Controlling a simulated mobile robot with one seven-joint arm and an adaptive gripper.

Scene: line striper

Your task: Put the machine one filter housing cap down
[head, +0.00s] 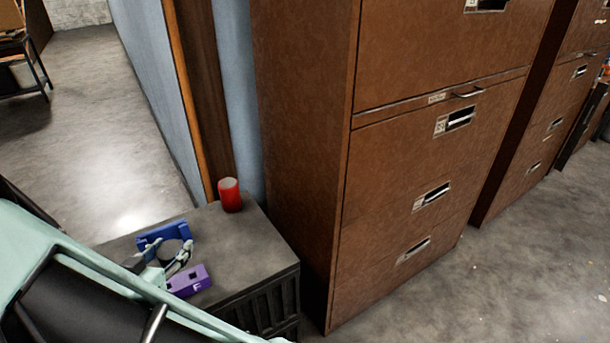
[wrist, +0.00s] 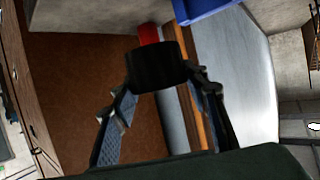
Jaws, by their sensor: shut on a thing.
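A dark, round cap (wrist: 158,68), which appears to be the filter housing cap, is clamped between the two fingers of my gripper (wrist: 162,80) in the wrist view. In the head view my gripper (head: 165,264) is at the left part of the dark grey cabinet top (head: 235,245), with the cap (head: 170,249) between its fingers. I cannot tell whether the cap touches the surface. A blue bracket-like part (head: 168,234) stands just behind the cap. A purple block (head: 189,281) marked "F" lies just in front of it.
A red cylinder (head: 229,195) stands at the back right of the cabinet top; it also shows in the wrist view (wrist: 149,34). The cabinet top between it and the purple block is clear. A tall brown drawer cabinet (head: 300,150) rises close on the right.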

